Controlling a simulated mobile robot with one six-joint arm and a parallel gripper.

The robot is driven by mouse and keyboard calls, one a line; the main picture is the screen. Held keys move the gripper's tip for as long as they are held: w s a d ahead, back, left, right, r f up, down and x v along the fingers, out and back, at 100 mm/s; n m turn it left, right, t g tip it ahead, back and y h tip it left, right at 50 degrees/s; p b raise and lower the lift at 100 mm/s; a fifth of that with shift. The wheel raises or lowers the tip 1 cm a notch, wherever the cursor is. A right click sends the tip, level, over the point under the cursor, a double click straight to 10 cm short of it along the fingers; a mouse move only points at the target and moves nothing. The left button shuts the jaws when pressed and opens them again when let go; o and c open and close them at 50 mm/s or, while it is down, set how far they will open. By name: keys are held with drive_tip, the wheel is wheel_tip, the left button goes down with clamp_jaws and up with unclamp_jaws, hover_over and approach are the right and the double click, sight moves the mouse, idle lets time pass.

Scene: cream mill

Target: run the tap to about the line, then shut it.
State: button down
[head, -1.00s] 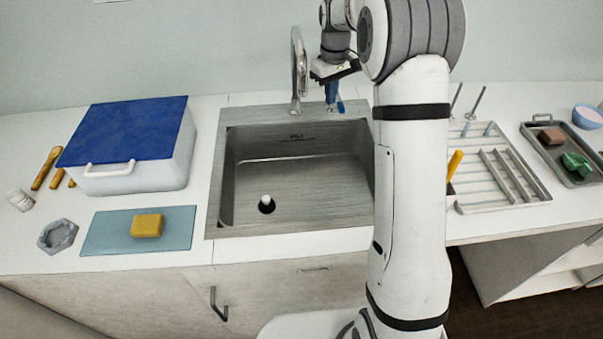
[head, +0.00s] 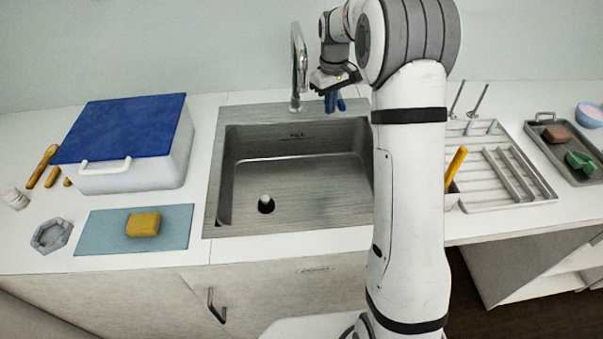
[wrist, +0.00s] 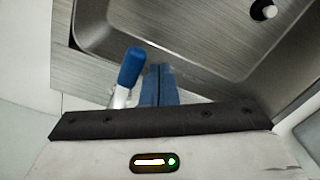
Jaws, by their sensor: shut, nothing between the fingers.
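The chrome tap spout (head: 298,65) rises behind the steel sink (head: 212,190); I see no stream under it. A mark like lettering (head: 297,136) is on the basin's back wall, too small to read surely. The basin looks bare, and I cannot make out a water surface. A white-topped plug (head: 266,204) sits at the drain; it also shows in the wrist view (wrist: 263,10). The tap lever with a blue grip (wrist: 131,68) stands just left of my gripper (wrist: 158,70) in the wrist view. My blue fingers are shut and empty, close beside the lever; contact is unclear.
A white box with a blue lid (head: 125,128) stands left of the sink. A yellow sponge (head: 143,225) lies on a blue mat (head: 95,235). A drying rack (head: 500,185) and a dark tray (head: 585,172) are to the right. My arm hides the sink's right side.

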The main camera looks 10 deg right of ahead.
sight(343, 102)
drive_tip(key=shift+d, duration=0.15)
drive_tip(key=shift+d, duration=1.35)
drive_tip(key=shift+d+p, duration=0.15)
drive_tip(key=shift+p, duration=0.2)
drive_tip(key=shift+w+d, duration=0.1)
drive_tip(key=shift+d, duration=0.2)
idle(0.4)
drive_tip(key=shift+r, duration=0.1)
